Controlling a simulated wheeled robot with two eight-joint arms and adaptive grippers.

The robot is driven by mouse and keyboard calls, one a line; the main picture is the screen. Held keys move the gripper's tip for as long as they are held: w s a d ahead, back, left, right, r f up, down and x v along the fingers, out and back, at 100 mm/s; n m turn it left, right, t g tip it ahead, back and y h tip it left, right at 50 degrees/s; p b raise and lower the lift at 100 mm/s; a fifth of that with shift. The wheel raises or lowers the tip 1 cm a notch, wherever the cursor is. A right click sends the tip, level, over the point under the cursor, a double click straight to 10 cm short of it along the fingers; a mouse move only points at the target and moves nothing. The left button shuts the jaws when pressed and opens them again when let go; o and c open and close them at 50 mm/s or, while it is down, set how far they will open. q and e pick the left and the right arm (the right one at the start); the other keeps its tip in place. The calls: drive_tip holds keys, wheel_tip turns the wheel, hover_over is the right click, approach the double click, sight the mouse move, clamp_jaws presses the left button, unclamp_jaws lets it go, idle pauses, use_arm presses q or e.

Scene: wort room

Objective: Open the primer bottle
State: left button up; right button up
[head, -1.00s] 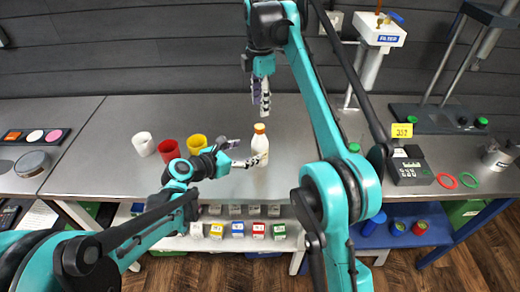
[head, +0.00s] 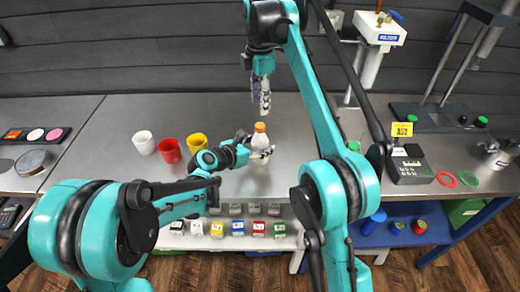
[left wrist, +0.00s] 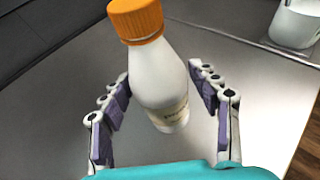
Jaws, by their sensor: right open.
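The primer bottle (head: 260,143) is white with an orange cap (head: 260,127) and stands upright on the grey bench. The left wrist view shows its white body (left wrist: 160,85) and its ridged orange cap (left wrist: 136,18) large, the cap standing above the fingers. My left gripper (head: 258,148) is at the bottle's body, its fingers on either side. In the left wrist view my left gripper (left wrist: 165,95) is open, with narrow gaps beside the bottle. My right gripper (head: 261,106) is open and points down above the cap, apart from it.
White (head: 144,142), red (head: 169,150) and yellow (head: 196,145) cups stand left of the bottle. A label printer-like device (head: 409,168) and red and green rings (head: 458,180) lie to the right. Several small coloured boxes (head: 238,228) sit on a shelf below.

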sight(260, 125)
use_arm(q)
clamp_jaws()
use_arm(e)
drive_tip(key=m, duration=2)
drive_tip(key=shift+m, duration=0.3)
drive_tip(key=m, duration=1.1)
drive_tip(key=shift+m, duration=0.4)
drive_tip(key=m, duration=1.1)
drive_tip(key=shift+w+m, duration=0.1)
drive_tip(key=shift+m, duration=0.3)
drive_tip(key=m, duration=0.4)
drive_tip(key=shift+m, duration=0.4)
drive_tip(key=shift+f, duration=4)
